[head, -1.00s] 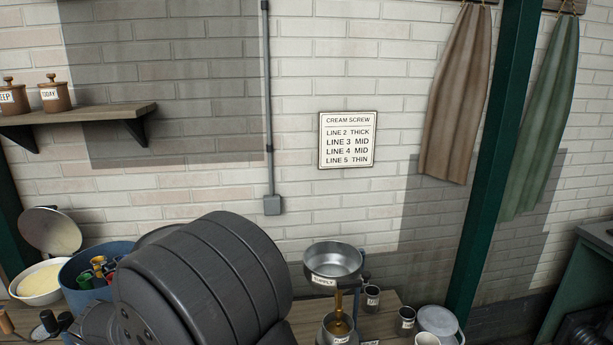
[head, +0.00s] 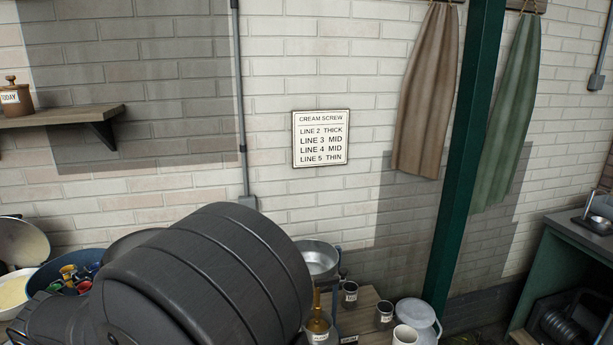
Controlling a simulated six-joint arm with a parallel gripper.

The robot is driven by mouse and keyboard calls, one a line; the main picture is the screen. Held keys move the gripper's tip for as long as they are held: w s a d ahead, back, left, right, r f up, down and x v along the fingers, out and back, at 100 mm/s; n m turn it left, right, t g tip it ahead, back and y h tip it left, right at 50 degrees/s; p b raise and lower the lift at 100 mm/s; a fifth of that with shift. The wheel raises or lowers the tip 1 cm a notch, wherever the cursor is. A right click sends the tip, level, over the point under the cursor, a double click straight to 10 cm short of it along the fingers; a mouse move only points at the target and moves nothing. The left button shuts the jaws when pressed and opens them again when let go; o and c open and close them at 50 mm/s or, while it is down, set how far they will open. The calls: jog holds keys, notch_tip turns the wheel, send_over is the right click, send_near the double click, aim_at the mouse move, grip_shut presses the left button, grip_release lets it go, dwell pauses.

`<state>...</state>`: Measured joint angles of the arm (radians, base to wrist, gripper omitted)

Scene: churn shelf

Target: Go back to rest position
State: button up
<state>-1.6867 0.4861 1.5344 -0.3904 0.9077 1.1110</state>
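A large dark grey ribbed part of my own arm (head: 215,275) fills the lower left and middle of the head view. My gripper is not in view. The arm hides part of the bench and part of the supply pan (head: 318,258), a metal pan behind it. Below the pan stands a small metal cup (head: 318,330) with an amber stream or rod above it; I cannot tell which.
A blue pot (head: 62,272) with colourful items stands at the left beside a bowl (head: 14,292). Small labelled cups (head: 350,294), a white mug (head: 404,336) and a lidded can (head: 417,318) stand at right. A green post (head: 468,150) rises beyond. A sign (head: 321,138) hangs on the wall.

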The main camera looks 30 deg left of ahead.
jog(key=v, duration=1)
jog(key=x, duration=1.7)
jog(key=shift+f, duration=0.1)
jog(key=shift+w+a+f, duration=0.1)
jog(key=shift+f, duration=0.05)
jog(key=shift+n, duration=0.6)
jog(key=shift+n+g+y, duration=0.5)
jog(key=shift+n+g, duration=0.1)
jog(key=shift+n, duration=0.8)
jog(key=shift+w+n+g, duration=0.2)
jog(key=shift+n+g, duration=0.7)
jog(key=shift+n, duration=1.4)
jog(key=shift+d+r, duration=0.2)
jog(key=shift+r, duration=0.05)
jog(key=v, duration=0.7)
jog(key=shift+d+r, duration=0.15)
jog(key=shift+d, duration=0.05)
